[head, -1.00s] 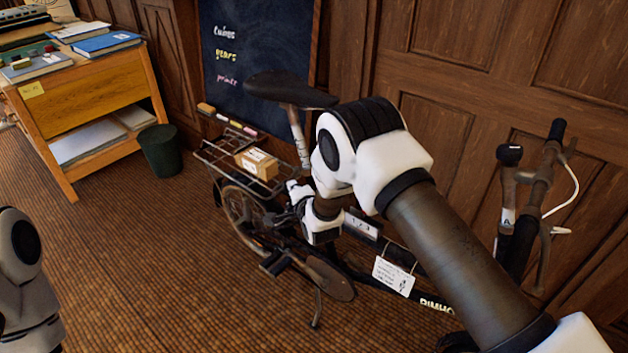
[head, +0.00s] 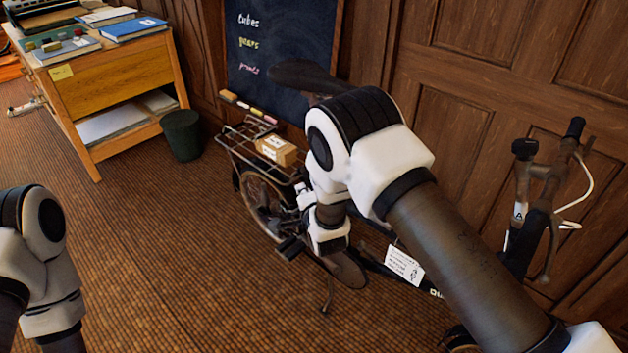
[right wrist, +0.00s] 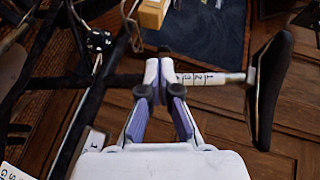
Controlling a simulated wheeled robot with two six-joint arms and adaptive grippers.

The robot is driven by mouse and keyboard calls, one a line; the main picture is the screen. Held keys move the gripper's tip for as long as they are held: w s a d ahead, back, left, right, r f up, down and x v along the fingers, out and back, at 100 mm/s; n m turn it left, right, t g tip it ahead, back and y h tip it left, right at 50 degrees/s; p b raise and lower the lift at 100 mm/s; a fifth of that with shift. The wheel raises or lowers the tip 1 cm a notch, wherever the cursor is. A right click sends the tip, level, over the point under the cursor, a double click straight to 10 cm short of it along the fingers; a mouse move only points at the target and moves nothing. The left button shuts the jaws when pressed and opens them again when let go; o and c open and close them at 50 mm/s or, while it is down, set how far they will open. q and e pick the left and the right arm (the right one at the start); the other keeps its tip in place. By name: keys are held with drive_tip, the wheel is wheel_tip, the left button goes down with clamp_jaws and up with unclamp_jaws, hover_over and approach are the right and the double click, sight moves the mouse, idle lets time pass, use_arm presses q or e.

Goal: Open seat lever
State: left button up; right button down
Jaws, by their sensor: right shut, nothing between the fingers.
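The bicycle's dark saddle (head: 305,75) shows in the head view, partly behind my right arm. In the right wrist view the saddle (right wrist: 268,90) is at the right, on a pale seat post (right wrist: 205,78) with number marks. My right gripper (right wrist: 159,62) is shut and empty, its fingertips over the line of the post, by the dark frame tube. I cannot tell whether it touches the post. The seat lever cannot be made out clearly; the fingers may hide it. In the head view my right arm covers the post. Only links of my left arm show.
A rear rack with a small box (head: 277,150) is behind the saddle. The handlebar (head: 545,170) is at the right. A white card (head: 405,265) hangs on the frame. A chalkboard (head: 285,60) and wood panelling stand behind. A bin (head: 182,135) and desk (head: 110,80) are at left.

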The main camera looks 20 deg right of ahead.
drive_tip(key=shift+s+a+r, duration=0.2)
drive_tip(key=shift+s+a, duration=0.95)
drive_tip(key=shift+s, duration=0.1)
drive_tip(key=shift+r, duration=0.1)
